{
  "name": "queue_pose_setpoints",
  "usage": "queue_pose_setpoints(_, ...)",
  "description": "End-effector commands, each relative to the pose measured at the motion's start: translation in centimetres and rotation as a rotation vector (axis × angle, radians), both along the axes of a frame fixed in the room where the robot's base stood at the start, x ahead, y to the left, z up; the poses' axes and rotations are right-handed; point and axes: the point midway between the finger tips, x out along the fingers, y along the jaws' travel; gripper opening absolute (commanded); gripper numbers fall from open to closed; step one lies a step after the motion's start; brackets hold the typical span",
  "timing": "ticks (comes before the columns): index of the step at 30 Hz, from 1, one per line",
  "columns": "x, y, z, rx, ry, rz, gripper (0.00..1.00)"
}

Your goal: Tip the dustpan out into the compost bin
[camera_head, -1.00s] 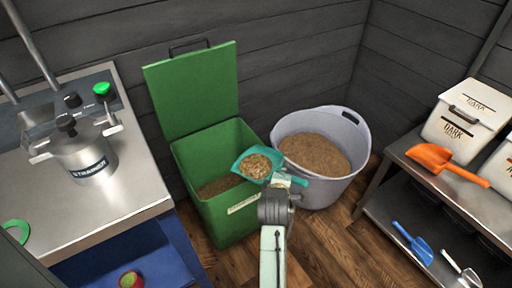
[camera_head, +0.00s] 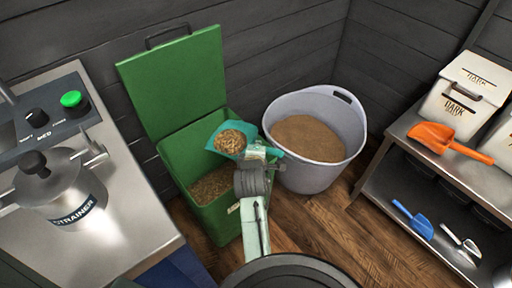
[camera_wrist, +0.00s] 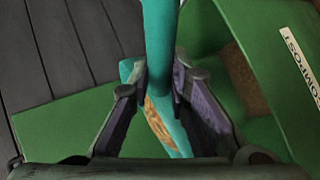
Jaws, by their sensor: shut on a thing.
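The teal dustpan (camera_head: 216,137) holds a heap of brown grain-like matter (camera_head: 230,141). It is over the green compost bin (camera_head: 226,212), whose lid (camera_head: 175,80) stands open against the wall. Brown matter (camera_head: 212,184) also lies inside the bin. My gripper (camera_head: 256,155) is near the bin's right rim. In the wrist view my gripper (camera_wrist: 160,85) is shut on the teal handle (camera_wrist: 160,40), with the pan and some of its load partly hidden beyond the fingers. The bin's label reads "COMPOST" (camera_wrist: 300,58).
A grey tub (camera_head: 318,172) of brown meal stands right of the bin. A steel counter (camera_head: 130,185) with a strainer pot (camera_head: 62,190) is at left. A shelf at right (camera_head: 415,160) holds white boxes, an orange scoop (camera_head: 450,142) and smaller scoops.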

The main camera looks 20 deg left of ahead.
Motion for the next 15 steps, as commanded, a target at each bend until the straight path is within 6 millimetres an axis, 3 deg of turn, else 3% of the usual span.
queue_pose_setpoints(15, 0.0, 0.1, -3.7, -0.011, -0.002, 0.001, 0.0)
